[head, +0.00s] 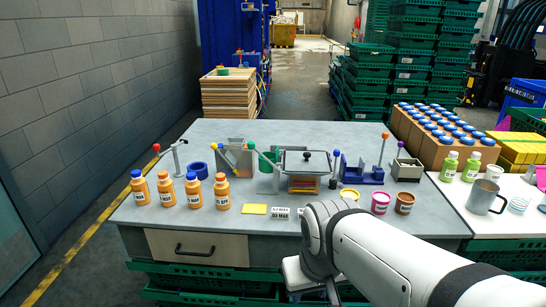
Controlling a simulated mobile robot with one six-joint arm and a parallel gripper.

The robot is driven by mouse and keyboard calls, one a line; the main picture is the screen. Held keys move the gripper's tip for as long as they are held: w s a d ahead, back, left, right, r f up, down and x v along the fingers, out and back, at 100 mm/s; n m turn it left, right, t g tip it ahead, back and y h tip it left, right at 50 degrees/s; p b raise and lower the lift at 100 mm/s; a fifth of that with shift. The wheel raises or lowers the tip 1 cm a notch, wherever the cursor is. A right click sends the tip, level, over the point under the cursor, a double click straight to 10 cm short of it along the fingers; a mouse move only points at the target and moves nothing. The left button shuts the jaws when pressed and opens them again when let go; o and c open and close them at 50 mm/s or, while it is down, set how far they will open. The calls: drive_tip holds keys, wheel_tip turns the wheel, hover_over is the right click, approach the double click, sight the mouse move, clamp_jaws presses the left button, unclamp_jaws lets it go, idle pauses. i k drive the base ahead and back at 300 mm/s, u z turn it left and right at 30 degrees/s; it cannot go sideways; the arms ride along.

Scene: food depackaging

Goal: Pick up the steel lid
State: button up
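My gripper's fingers do not show; the end of the arm is below the table edge.
A white side table (455,195) with a steel mug (484,197) adjoins right.

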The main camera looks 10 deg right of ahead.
sight(297, 162)
drive_tip(key=z, duration=0.05)
drive_tip(key=i, duration=0.9)
drive_tip(key=u, duration=0.05)
